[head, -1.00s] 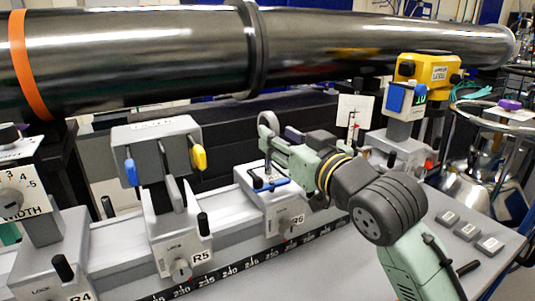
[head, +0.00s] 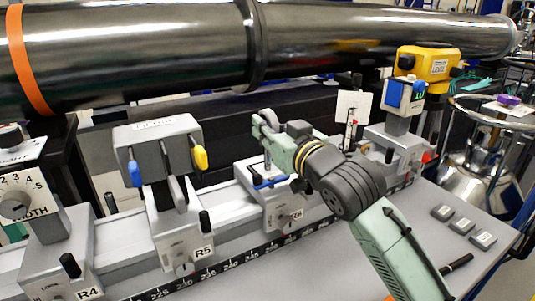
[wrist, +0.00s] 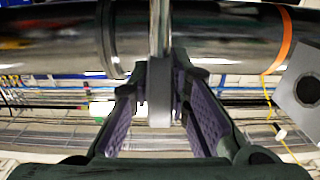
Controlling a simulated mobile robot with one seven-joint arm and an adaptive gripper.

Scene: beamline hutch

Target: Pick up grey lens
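The grey lens (wrist: 160,100) shows edge-on in the wrist view as a grey block on a shiny post, between my fingertips. My gripper (wrist: 162,82) is open around it; both purple inner pads show, and narrow gaps seem to remain on each side. In the head view, my gripper (head: 266,128) is at the top of the post on the R6 carrier (head: 285,208). There the lens is mostly hidden by the fingers, so contact cannot be told.
A long dark tube (head: 350,45) runs behind the rail. The R5 carrier (head: 180,235) with a grey two-knob block (head: 158,140) stands left. Small labelled blocks (head: 462,226) lie on the table.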

